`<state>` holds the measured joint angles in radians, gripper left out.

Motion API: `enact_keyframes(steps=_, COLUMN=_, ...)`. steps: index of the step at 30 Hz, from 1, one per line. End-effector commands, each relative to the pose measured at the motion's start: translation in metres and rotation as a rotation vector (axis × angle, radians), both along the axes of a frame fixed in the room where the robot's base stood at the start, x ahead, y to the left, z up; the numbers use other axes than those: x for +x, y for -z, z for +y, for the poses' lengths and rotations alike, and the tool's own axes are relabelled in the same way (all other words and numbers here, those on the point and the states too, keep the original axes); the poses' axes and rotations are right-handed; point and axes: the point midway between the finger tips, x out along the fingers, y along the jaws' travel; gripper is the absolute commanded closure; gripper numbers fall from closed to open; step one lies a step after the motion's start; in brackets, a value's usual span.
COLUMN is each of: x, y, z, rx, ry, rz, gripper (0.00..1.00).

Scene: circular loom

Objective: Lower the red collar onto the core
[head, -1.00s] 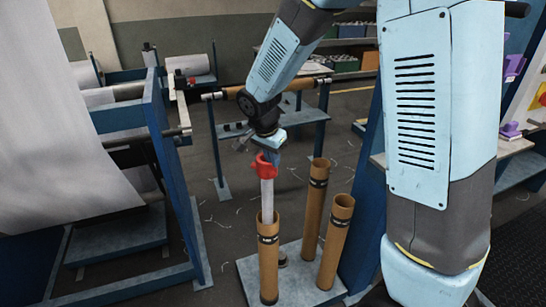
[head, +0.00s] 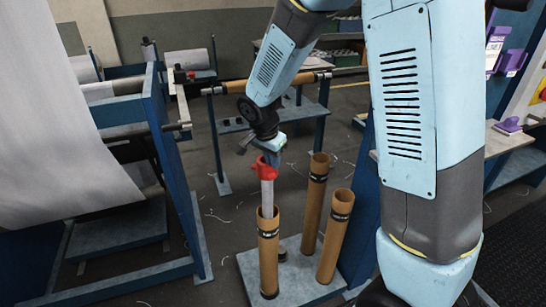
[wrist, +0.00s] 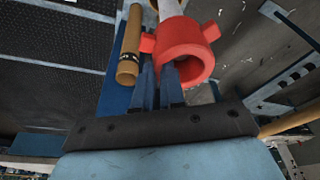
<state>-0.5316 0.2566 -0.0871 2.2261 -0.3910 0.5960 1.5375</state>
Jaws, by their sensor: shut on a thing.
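The red collar (head: 266,171) is a short ring with side lugs. It is at the top end of a pale core (head: 267,198) that stands upright in a brown tube (head: 268,252). My gripper (head: 272,154) is shut on the collar from above. In the wrist view the blue fingers of my gripper (wrist: 158,78) are at the near left side of the collar (wrist: 188,62), and the pale core (wrist: 169,9) shows beyond it. I cannot tell whether the collar is around the core's top or just above it.
Two more brown tubes, one behind (head: 315,195) and one to the right (head: 336,235), stand on the same grey base plate (head: 300,290). A blue frame with a white sheet (head: 60,130) stands to the left. A rack with a roller (head: 300,79) is behind.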

Motion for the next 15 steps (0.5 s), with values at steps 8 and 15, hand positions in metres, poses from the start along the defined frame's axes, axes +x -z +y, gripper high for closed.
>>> enact_keyframes(steps=8, x=0.000, y=0.011, z=0.000, rx=-0.001, ry=-0.001, rz=-0.001, gripper=1.00)
enact_keyframes(steps=15, x=0.000, y=0.020, z=0.000, rx=-0.001, ry=-0.002, rz=0.000, gripper=1.00)
